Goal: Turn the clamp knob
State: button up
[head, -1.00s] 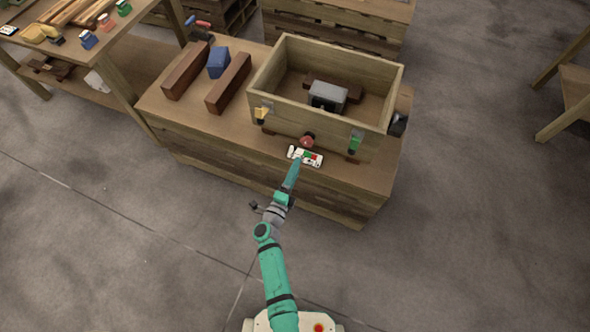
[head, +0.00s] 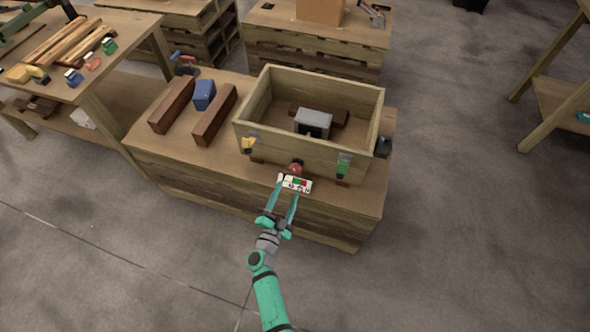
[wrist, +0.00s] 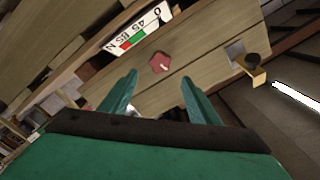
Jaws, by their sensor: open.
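The clamp knob (head: 295,168) is a small red, lobed knob on the front wall of a wooden box (head: 285,152). It also shows in the wrist view (wrist: 159,62), with a pale mark on its face. A white scale plate (head: 303,186) with green and red patches and printed figures is near the knob, and also in the wrist view (wrist: 138,31). My gripper (head: 287,192) is open and empty in front of the knob. In the wrist view, the knob appears beyond and between the fingertips (wrist: 159,78), apart from them.
The box stands on a wooden bench (head: 215,173). A grey block-like device (head: 313,120) sits inside the box. Dark red bars (head: 214,114) and a blue block (head: 204,95) lie left. Floor in front is clear.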

aim_at(294, 170)
jog(key=w+d+n, duration=0.1)
jog(key=w+n, duration=0.2)
jog(key=w+d+n, duration=0.1)
jog(key=w+n, duration=0.2)
jog(key=n, duration=0.1)
jog(key=w+d+n, duration=0.1)
jog(key=w+n, duration=0.3)
jog(key=shift+d+r, duration=0.1)
jog(key=shift+r, duration=0.05)
jog(key=shift+w+d, duration=0.1)
jog(key=shift+w, duration=0.55)
jog(key=shift+c, duration=0.7)
jog(key=c, duration=0.9)
jog(key=shift+w+a, duration=0.1)
jog(key=shift+a, duration=0.1)
jog(key=shift+d, duration=0.15)
